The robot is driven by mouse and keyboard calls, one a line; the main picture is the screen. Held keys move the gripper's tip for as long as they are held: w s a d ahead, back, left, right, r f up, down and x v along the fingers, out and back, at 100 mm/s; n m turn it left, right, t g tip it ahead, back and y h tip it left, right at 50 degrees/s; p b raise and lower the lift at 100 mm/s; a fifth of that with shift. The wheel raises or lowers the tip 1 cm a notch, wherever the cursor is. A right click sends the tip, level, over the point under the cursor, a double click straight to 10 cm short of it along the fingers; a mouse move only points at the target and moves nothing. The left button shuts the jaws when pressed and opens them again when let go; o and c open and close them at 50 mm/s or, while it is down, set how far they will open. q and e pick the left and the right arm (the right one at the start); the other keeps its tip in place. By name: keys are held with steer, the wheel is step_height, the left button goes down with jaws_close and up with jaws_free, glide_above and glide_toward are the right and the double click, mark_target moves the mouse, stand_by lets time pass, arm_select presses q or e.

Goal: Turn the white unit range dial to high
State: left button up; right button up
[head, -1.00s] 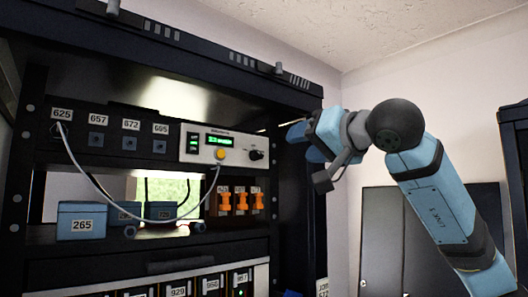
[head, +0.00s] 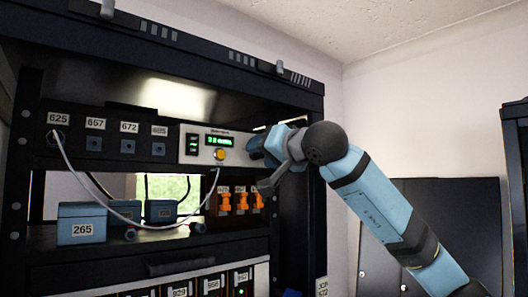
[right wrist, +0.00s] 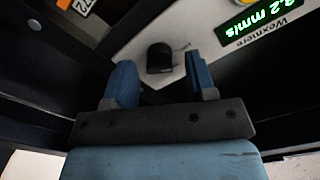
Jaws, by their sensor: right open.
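The white unit (head: 187,158) sits in the rack, with a green lit display (head: 219,141) and a yellow round button (head: 220,154). Its range dial, a small black knob (right wrist: 159,58), shows in the right wrist view on the white panel. My right gripper (head: 258,147) is at the right end of the unit and hides the dial in the head view. In the right wrist view its two blue fingers are open, one on each side of the knob, with gaps between; I cannot tell how deep they reach. The dial's setting is not readable. My left gripper is not in view.
Orange switches (head: 225,200) hang just below the unit. A white cable (head: 88,186) loops from the port labelled 625 to the unit. Blue boxes (head: 82,224) stand on the shelf below. The rack's dark right post (head: 302,220) is close to my right arm.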

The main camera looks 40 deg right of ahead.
steer(key=c, duration=0.9)
